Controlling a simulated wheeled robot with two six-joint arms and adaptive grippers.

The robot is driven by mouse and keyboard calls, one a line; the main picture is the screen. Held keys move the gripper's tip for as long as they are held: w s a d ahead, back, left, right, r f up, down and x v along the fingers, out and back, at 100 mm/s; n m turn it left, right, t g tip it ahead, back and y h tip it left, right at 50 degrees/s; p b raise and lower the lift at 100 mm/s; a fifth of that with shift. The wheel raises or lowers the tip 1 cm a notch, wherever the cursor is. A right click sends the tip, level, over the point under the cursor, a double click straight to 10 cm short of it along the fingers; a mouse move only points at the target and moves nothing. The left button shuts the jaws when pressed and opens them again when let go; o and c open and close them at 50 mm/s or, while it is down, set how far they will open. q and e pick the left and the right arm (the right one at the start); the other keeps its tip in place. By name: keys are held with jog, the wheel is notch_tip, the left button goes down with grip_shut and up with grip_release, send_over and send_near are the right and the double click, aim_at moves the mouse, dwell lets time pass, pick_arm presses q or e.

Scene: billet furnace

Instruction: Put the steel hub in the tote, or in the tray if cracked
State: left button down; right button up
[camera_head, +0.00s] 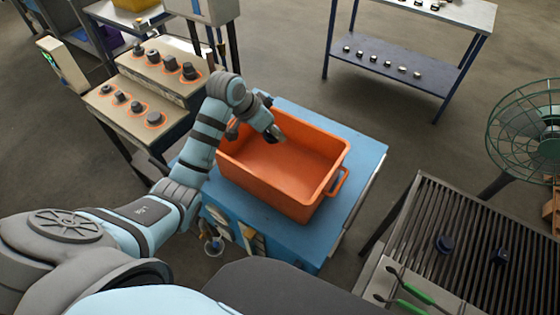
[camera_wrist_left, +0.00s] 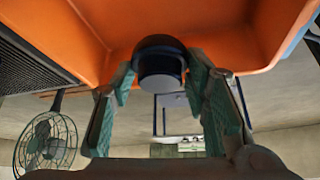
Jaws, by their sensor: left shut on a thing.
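The orange tote (camera_head: 262,185) stands on a blue cabinet in the middle of the head view, and its wall fills the top of the left wrist view (camera_wrist_left: 200,25). My left gripper (camera_head: 277,136) is over the tote's far part. In the left wrist view my left gripper (camera_wrist_left: 160,85) is shut on the dark round steel hub (camera_wrist_left: 158,65), which sits between its green-grey fingers. No crack shows on the visible side; its other sides are hidden. In the head view I cannot make out the hub. My right gripper is not in view.
The blue cabinet top (camera_head: 360,160) is bare right of the tote. A stepped stand (camera_head: 135,92) with dark parts in orange outlines is at left. A slatted grill table (camera_head: 470,240) with dark pieces and green-handled tongs is at right. A green fan (camera_head: 525,125) stands beyond it.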

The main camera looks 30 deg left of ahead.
pick_arm(q)
jog(key=f, duration=0.5)
jog(key=f+b, duration=0.1)
jog(key=f, duration=0.4)
jog(key=f+b, duration=0.1)
jog(key=f, duration=0.4)
jog(key=shift+s+d+f, duration=0.1)
jog(key=shift+d+f, duration=0.1)
jog(key=shift+d, duration=0.15)
jog(key=shift+f, duration=0.35)
jog(key=shift+s+r, duration=0.15)
jog(key=shift+s, duration=0.1)
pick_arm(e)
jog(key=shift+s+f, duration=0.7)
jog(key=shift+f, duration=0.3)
pick_arm(q)
jog(key=c, duration=0.9)
grip_release()
